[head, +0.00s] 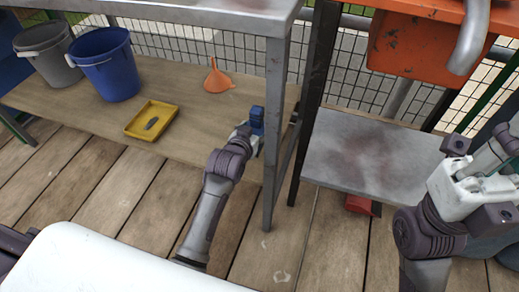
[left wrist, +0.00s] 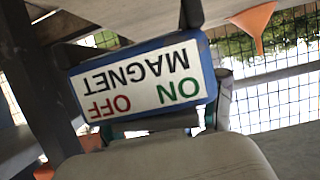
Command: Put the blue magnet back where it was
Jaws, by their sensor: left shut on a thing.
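The blue magnet (head: 257,116) is in my left gripper (head: 254,132), above the right part of the low wooden shelf, close to the steel table leg. In the left wrist view the blue magnet (left wrist: 140,78) fills the middle. Its white label, reading MAGNET, ON and OFF, appears upside down. My left gripper (left wrist: 165,125) is shut on it, with the fingers mostly hidden. My right arm is at the right edge of the head view, and I cannot make out its fingers clearly.
The wooden shelf (head: 185,95) holds a yellow tray (head: 134,128) with a small dark piece, an orange funnel (head: 216,80), a blue bucket (head: 108,68) and a grey bucket (head: 48,56). The steel table leg (head: 276,130) stands right of my left gripper. A metal-topped surface (head: 365,155) lies further right.

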